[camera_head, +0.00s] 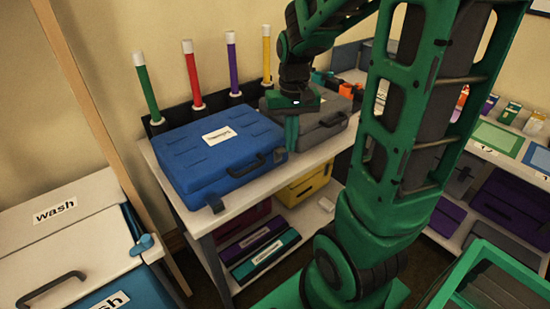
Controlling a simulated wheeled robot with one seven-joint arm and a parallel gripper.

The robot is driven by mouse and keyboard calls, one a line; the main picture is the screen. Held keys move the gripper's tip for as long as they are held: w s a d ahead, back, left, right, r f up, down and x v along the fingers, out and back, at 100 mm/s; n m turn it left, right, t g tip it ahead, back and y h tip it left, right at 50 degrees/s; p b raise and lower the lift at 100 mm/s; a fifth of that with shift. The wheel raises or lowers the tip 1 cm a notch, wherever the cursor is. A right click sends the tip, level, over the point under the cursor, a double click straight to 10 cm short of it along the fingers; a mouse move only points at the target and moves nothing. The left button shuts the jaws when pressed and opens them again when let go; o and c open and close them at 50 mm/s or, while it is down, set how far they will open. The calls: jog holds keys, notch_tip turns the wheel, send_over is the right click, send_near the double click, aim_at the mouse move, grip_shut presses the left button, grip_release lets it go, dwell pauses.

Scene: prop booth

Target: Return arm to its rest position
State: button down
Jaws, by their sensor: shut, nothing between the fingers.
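My green and black arm rises at the right of the view and bends over to the left. My gripper (292,146) hangs pointing down over the table's front edge, just right of the blue case. Its fingers are together with nothing seen between them. The blue case (205,165) lies shut on the table (240,205), with a white label on its lid. A grey case (327,118) lies behind my gripper, partly hidden by it. I cannot tell whether the gripper touches either case.
Several coloured sticks stand in black holders at the back, among them a green one (146,88). Cases, one yellow (305,186), fill the shelf below. A wash bin (60,235) stands left. A shelf with purple boxes (510,205) and a green frame (480,270) are right.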

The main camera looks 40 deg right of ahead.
jog(key=shift+s+r, duration=0.15)
jog(key=shift+r, duration=0.6)
jog(key=s+a+r, duration=0.1)
jog(key=s, duration=1.6)
jog(key=shift+a+r+m, duration=0.15)
jog(key=shift+a+m, duration=0.2)
jog(key=shift+m, duration=0.05)
